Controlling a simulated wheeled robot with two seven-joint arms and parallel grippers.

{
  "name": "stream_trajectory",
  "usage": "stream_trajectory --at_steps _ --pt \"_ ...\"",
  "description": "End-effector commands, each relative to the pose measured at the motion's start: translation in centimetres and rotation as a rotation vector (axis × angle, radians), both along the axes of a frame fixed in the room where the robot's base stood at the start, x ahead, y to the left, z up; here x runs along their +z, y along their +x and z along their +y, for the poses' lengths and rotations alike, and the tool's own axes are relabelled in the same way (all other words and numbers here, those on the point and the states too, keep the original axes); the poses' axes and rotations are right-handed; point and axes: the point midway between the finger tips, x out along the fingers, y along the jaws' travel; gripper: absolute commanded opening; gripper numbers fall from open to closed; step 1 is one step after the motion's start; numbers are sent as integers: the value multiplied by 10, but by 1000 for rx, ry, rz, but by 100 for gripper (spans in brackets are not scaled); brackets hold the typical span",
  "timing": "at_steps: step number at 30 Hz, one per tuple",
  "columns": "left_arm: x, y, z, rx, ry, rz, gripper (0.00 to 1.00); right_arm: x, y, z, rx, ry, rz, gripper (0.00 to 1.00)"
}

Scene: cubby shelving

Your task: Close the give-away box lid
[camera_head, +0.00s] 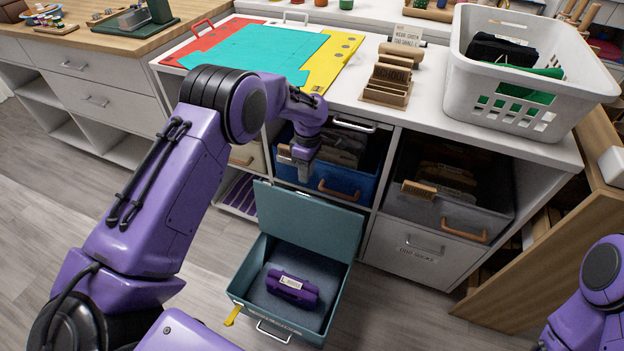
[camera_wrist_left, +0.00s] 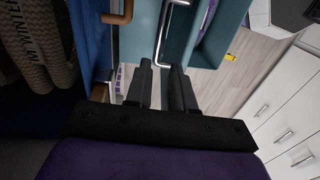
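A teal box (camera_head: 240,284) stands open on the floor, with a label too small to read on its front. Its lid (camera_head: 310,220) is raised upright at the back, and its teal panel also shows in the left wrist view (camera_wrist_left: 90,28). A purple folded item (camera_head: 292,287) with a white tag lies inside on grey cloth. My left gripper (camera_head: 300,168) is above and behind the lid's top edge, in front of the blue bin. In the left wrist view its fingers (camera_wrist_left: 163,72) are apart and empty, just short of a silver handle (camera_wrist_left: 160,32). My right gripper is out of view.
A blue bin (camera_head: 345,183) with a wooden handle and a grey bin (camera_head: 440,212) sit in the shelf cubbies. A white basket (camera_head: 515,105) stands on the worktop. A wooden panel (camera_head: 555,260) leans at right. Floor left of the box is clear.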

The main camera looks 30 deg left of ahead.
Motion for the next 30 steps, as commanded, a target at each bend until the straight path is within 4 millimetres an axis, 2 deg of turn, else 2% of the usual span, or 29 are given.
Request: stream_trajectory --at_steps 5,15,19,26,28,30 --pt "-7 -1 0 0 0 2 23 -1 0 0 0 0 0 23" --pt "-65 -9 -1 -1 0 2 23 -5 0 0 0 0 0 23" --pt "-74 -10 -1 0 0 0 23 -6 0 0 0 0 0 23" --pt "-75 -10 -1 0 0 0 23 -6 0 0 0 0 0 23" --pt "-75 -10 -1 0 0 0 0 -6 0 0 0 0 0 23" --pt "-75 -10 -1 0 0 0 0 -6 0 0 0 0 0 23"
